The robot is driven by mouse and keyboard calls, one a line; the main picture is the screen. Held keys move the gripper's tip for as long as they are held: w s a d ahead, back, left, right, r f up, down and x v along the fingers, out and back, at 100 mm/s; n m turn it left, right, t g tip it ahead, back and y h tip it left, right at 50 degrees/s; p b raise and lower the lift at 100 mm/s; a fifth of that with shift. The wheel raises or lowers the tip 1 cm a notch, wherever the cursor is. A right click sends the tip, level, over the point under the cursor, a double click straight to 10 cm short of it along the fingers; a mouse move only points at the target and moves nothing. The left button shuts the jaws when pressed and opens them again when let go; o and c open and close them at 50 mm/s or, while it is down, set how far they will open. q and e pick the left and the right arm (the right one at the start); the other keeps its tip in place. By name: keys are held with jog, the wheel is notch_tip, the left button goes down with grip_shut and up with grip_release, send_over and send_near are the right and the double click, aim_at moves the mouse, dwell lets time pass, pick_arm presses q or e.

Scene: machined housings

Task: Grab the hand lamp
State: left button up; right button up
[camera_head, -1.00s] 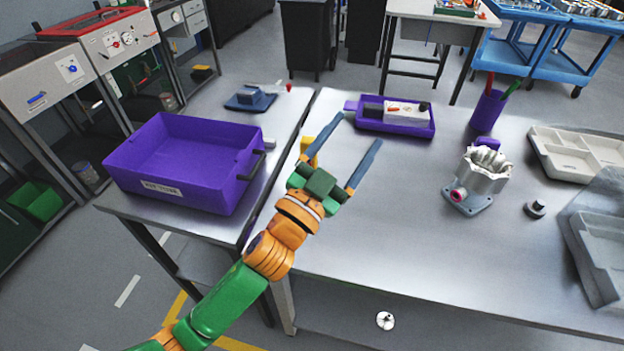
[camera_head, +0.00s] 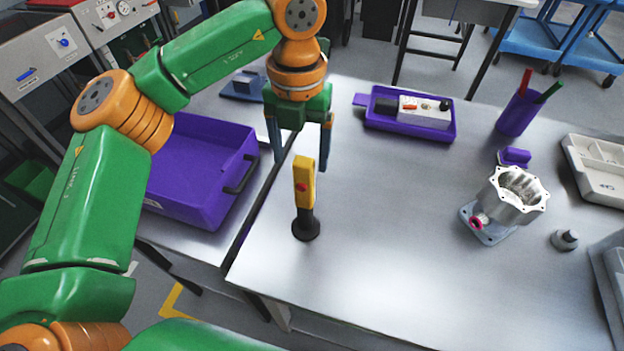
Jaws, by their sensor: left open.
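The hand lamp (camera_head: 305,190) stands upright near the left edge of the metal table (camera_head: 380,240). It has a yellow body with a red button and a black lower part with a round base. My left gripper (camera_head: 301,160) is open and points down, just behind and above the lamp's top. Its two blue fingers are spread to the left and right of the lamp's top in the picture. I cannot tell whether they touch it. My right gripper is not in view.
A purple bin (camera_head: 200,205) stands on the left bench. A purple tray with a device (camera_head: 410,122), a purple pen cup (camera_head: 518,112), a metal housing (camera_head: 515,195) and a grey tray (camera_head: 592,168) stand on the table. The table's middle front is clear.

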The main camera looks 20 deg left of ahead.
aim_at(304, 182)
pick_arm(q)
jog(key=shift+w+d+f+p, duration=0.1)
jog(key=shift+w+f+p, duration=0.15)
jog(key=shift+f, duration=0.2)
jog(key=shift+w+d+f+p, duration=0.1)
jog(key=shift+f+p, duration=0.1)
jog(key=shift+f, duration=0.25)
jog(key=f+p, duration=0.1)
jog(key=s+f+p, duration=0.1)
jog(key=shift+s+d+f, duration=0.1)
jog(key=shift+s+f, duration=0.1)
jog(key=shift+f, duration=0.1)
notch_tip(304, 182, down, 2)
jog(key=shift+f, duration=0.15)
jog(key=shift+w+f, duration=0.2)
jog(key=shift+s+r, duration=0.1)
grip_shut()
